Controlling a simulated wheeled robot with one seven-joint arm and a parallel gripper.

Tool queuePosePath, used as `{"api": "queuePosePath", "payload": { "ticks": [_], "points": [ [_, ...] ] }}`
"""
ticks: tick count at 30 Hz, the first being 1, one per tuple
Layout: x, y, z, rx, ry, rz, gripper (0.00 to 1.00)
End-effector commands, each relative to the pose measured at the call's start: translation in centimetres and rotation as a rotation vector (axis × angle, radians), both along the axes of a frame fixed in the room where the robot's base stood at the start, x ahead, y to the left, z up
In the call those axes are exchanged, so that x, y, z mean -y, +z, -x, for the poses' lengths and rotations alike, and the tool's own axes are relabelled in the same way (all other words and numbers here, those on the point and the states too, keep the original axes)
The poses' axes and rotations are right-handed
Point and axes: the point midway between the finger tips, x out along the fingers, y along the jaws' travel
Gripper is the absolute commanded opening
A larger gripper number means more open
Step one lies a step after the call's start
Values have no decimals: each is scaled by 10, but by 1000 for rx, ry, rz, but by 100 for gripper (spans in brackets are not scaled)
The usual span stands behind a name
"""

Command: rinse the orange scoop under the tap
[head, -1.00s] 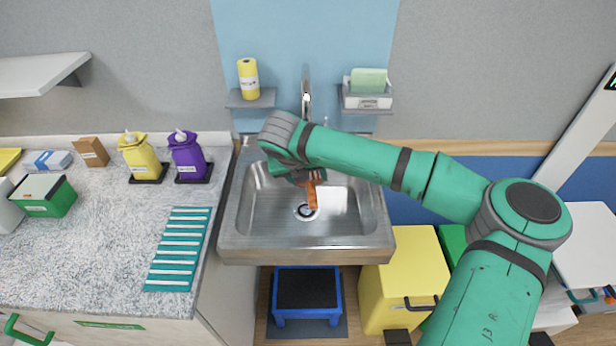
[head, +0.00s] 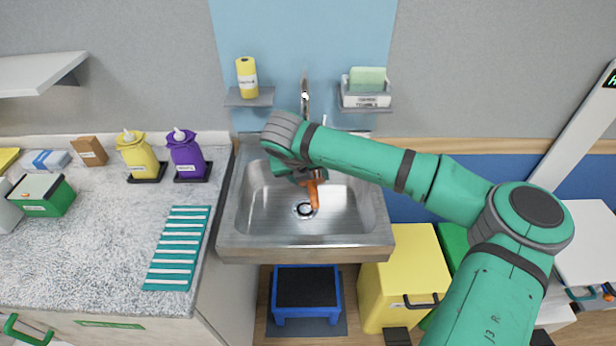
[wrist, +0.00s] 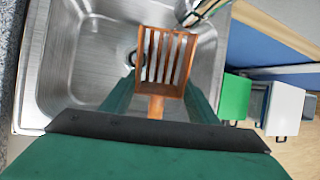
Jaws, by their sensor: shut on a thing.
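My gripper (wrist: 158,100) is shut on the orange scoop (wrist: 165,58), which has a slotted head. In the head view the scoop (head: 315,192) hangs below my wrist over the sink basin, and the gripper's fingers are mostly hidden by the arm. The steel sink (head: 350,240) has a dark drain (head: 304,210) beneath the scoop. The tap (head: 305,92) rises at the back of the sink, and its lower part is partly hidden by my arm. I cannot make out any running water.
On the left counter stand a yellow bottle (head: 138,160), a purple bottle (head: 187,156) and a teal ribbed mat (head: 180,248). Small shelves hold a yellow roll (head: 247,78) and a box with a green sponge (head: 367,88). A yellow bin (head: 405,275) and blue step stool (head: 307,292) stand below.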

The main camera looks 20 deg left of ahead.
Motion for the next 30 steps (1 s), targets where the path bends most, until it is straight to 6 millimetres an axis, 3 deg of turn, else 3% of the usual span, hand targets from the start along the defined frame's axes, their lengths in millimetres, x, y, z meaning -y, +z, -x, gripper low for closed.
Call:
{"api": "queuePosePath", "payload": {
  "ticks": [14, 30],
  "points": [
    [-8, 0, -1, 0, 0, 0, 31],
    [3, 0, 1, 0, 0, 0, 31]
  ]
}}
